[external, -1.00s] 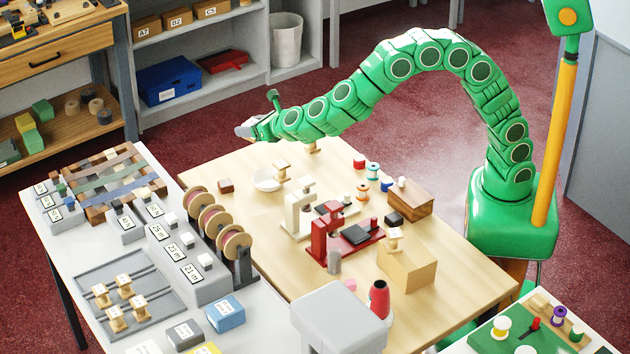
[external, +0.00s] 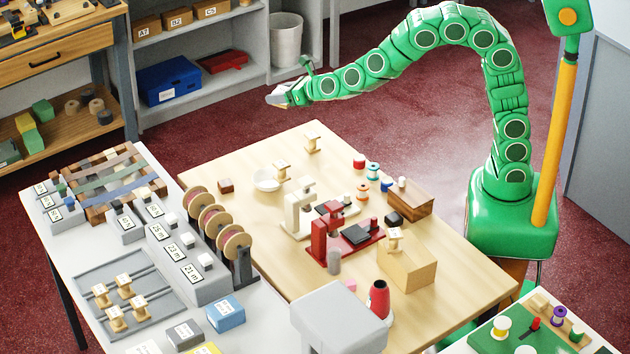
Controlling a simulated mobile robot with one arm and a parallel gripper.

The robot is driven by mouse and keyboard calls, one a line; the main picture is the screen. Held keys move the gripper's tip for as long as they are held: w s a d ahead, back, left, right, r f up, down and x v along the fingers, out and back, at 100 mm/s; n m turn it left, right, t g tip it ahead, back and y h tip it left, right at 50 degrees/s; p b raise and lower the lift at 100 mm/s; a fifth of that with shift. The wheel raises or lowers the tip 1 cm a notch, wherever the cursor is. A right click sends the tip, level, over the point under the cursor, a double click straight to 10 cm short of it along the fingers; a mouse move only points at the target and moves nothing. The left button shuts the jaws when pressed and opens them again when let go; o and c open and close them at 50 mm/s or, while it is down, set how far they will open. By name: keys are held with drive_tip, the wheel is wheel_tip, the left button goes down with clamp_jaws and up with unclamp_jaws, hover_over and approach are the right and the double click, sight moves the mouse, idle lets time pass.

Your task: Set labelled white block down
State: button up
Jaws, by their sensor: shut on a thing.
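My gripper (external: 279,97) is at the end of the green arm, raised in the air beyond the far edge of the wooden table (external: 450,265). It is shut on a small whitish thing (external: 273,98) at its tip. That thing is too small to make out its shape or any label. A white block (external: 145,348) lies at the bottom edge of the picture on the white table (external: 75,232), partly cut off. Beside it are a labelled grey block (external: 185,334) and a labelled blue block (external: 225,313).
The wooden table holds a pale spool (external: 312,143), a white dish (external: 268,180), a red press (external: 326,240), a cream press (external: 298,214) and a red cone (external: 378,299). Copper-coloured reels (external: 236,243) stand between the tables. The wooden table's far left corner is fairly clear.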

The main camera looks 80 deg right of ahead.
drive_tip(key=shift+s+d+r, duration=0.1)
drive_tip(key=shift+s+d, duration=0.1)
drive_tip(key=shift+d, duration=0.05)
wheel_tip(320, 180, up, 10)
drive_tip(key=shift+d+r, duration=0.15)
drive_tip(key=shift+r, duration=3.75)
drive_tip(key=n+g+y, duration=0.3)
drive_tip(key=n+y, duration=0.9)
drive_tip(key=y, duration=0.1)
hover_over(250, 219)
drive_tip(key=shift+y, duration=0.3)
wheel_tip(250, 219, down, 46)
drive_tip(key=shift+f, duration=0.25)
